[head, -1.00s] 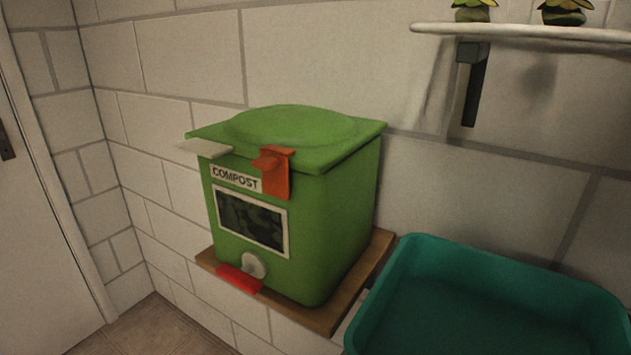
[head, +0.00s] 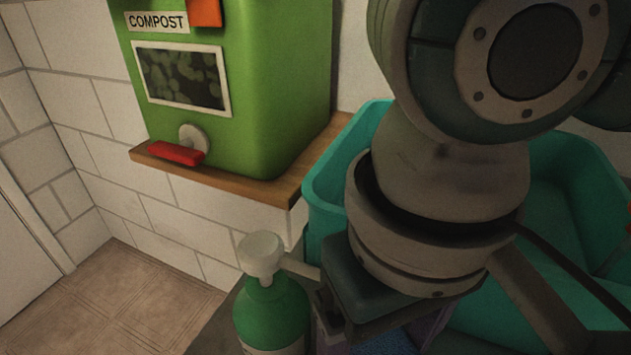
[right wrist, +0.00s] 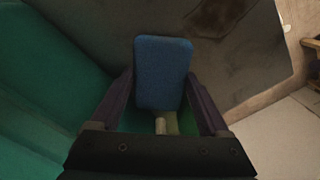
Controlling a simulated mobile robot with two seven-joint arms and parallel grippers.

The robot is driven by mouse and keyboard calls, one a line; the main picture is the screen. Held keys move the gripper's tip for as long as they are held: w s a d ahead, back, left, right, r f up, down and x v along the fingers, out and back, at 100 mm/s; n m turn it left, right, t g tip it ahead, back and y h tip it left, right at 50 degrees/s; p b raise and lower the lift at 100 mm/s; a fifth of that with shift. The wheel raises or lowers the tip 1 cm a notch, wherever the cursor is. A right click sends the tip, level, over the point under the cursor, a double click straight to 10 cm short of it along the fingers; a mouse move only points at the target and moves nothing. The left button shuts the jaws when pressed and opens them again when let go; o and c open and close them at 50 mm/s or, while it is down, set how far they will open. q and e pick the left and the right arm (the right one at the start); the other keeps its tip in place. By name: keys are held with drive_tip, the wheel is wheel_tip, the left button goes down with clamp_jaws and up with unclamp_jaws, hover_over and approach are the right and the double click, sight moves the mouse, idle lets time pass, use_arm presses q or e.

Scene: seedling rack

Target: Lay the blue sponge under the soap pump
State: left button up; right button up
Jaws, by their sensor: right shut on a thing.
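The soap pump (head: 270,312) is a green bottle with a pale pump head, upright at the bottom of the head view. Its spout points right, towards my right gripper (head: 378,343). In the right wrist view, the blue sponge (right wrist: 163,72) lies between the two dark purple fingers of my right gripper (right wrist: 163,88), which is shut on it. A sliver of blue sponge (head: 388,347) shows under the wrist in the head view. A pale spout (right wrist: 160,125) and some green show below the sponge in the wrist view. My left gripper is in neither view.
A teal basin (head: 322,195) stands behind and right of my right wrist. A green compost bin (head: 280,90) with a red tap lever (head: 177,153) sits on a wooden shelf (head: 275,192) above the pump. A grey surface (right wrist: 235,75) beyond the sponge looks mostly clear.

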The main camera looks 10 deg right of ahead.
drive_tip(key=shift+r, duration=0.1)
drive_tip(key=shift+f, duration=0.6)
drive_tip(key=o, duration=1.2)
drive_tip(key=shift+c, duration=0.2)
drive_tip(key=shift+r, duration=0.1)
drive_tip(key=shift+r, duration=0.35)
wheel_tip(320, 180, up, 12)
drive_tip(key=p, duration=0.3)
drive_tip(key=shift+r, duration=0.15)
